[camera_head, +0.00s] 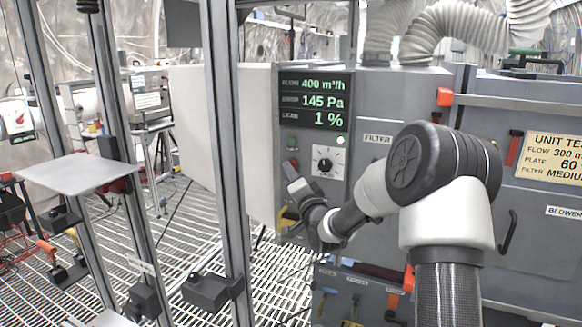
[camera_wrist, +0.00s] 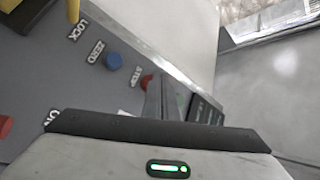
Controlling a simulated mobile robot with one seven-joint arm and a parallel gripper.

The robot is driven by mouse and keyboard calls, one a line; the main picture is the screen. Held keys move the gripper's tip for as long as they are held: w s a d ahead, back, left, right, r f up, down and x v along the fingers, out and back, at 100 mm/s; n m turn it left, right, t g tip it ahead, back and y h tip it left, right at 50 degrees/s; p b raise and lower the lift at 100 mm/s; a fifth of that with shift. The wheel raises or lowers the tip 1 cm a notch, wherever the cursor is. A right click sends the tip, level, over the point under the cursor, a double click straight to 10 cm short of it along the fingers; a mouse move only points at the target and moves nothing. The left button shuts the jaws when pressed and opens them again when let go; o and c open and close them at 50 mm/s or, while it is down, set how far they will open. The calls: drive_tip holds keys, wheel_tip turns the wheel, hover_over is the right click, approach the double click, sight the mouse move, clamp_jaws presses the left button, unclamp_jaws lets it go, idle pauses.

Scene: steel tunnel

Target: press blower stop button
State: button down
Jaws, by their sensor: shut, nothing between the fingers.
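The grey control panel (camera_head: 312,200) stands in the middle of the head view. In the wrist view a red button (camera_wrist: 147,81) sits beside the label STOP (camera_wrist: 137,76), partly hidden by the fingers. My gripper (camera_head: 290,168) is shut and empty, its tips at the panel's left part, close to the red button. The shut fingers also show in the wrist view (camera_wrist: 157,84), just right of the red button. I cannot tell whether they touch it. A blue button (camera_wrist: 115,62) lies beside the label ZERO.
The panel display (camera_head: 314,101) reads 400 m³/h, 145 Pa and 1 %. A metal post (camera_head: 224,150) stands left of the panel. Another red control (camera_wrist: 5,126) shows at the wrist view's left edge.

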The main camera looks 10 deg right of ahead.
drive_tip(key=shift+d, duration=0.1)
idle(0.4)
drive_tip(key=shift+w+d+b, duration=0.2)
drive_tip(key=shift+w+b, duration=0.1)
drive_tip(key=shift+w, duration=0.05)
drive_tip(key=shift+s, duration=0.1)
drive_tip(key=shift+s+a+b, duration=0.15)
drive_tip(key=shift+s+b, duration=0.05)
drive_tip(key=shift+b, duration=0.1)
idle(0.3)
drive_tip(key=s+a+b, duration=0.2)
drive_tip(key=s+a, duration=0.1)
drive_tip(key=s, duration=0.2)
drive_tip(key=shift+a, duration=0.35)
